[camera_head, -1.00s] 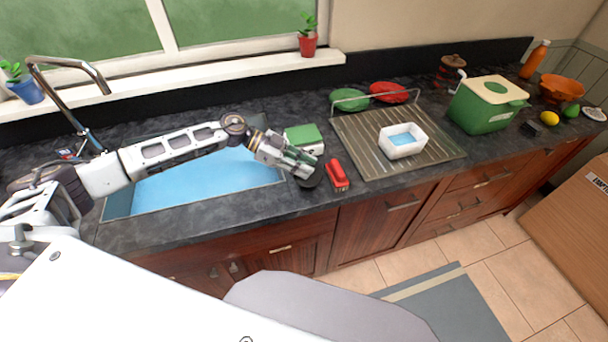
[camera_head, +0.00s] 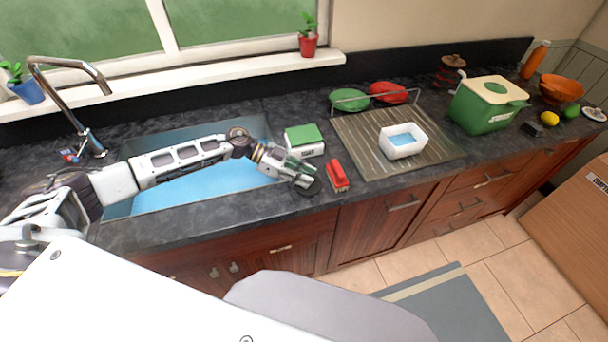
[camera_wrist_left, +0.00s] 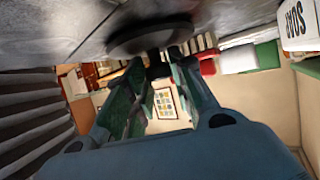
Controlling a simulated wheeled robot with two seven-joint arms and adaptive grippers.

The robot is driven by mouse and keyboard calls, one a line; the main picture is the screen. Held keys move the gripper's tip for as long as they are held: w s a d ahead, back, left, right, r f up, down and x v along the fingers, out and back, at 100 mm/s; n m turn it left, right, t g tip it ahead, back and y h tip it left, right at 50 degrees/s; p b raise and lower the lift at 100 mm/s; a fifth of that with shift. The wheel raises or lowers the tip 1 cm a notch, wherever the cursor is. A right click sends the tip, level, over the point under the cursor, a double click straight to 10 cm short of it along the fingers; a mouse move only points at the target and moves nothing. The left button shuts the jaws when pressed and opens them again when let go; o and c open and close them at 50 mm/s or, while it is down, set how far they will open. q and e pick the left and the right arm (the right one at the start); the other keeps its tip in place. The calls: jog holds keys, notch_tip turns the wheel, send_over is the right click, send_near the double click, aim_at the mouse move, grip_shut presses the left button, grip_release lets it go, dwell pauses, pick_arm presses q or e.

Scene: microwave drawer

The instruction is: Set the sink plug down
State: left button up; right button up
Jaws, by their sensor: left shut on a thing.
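The sink plug is a dark round disc (camera_head: 311,187) at the front of the dark counter, right of the sink. My left gripper (camera_head: 309,176) is shut on it, with the arm reaching across the sink. In the left wrist view the plug (camera_wrist_left: 150,36) is at the fingertips, its flat disc close to the counter surface (camera_wrist_left: 60,25). I cannot tell whether it touches the counter. The gripper fingers partly hide the plug in the head view. My right gripper is not in view.
A red brush (camera_head: 337,177) lies just right of the plug. A green-and-white box (camera_head: 304,141) stands behind it. The blue-bottomed sink (camera_head: 205,187) is to the left. A ribbed drainboard (camera_head: 362,150) with a white tub (camera_head: 403,141) is to the right.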

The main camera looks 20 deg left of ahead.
pick_arm(q)
jog(key=shift+f, duration=0.1)
jog(key=o, duration=1)
jog(key=w+b+v, duration=0.1)
jog(key=b+v, duration=0.1)
jog(key=v, duration=1)
jog(key=shift+s, duration=0.45)
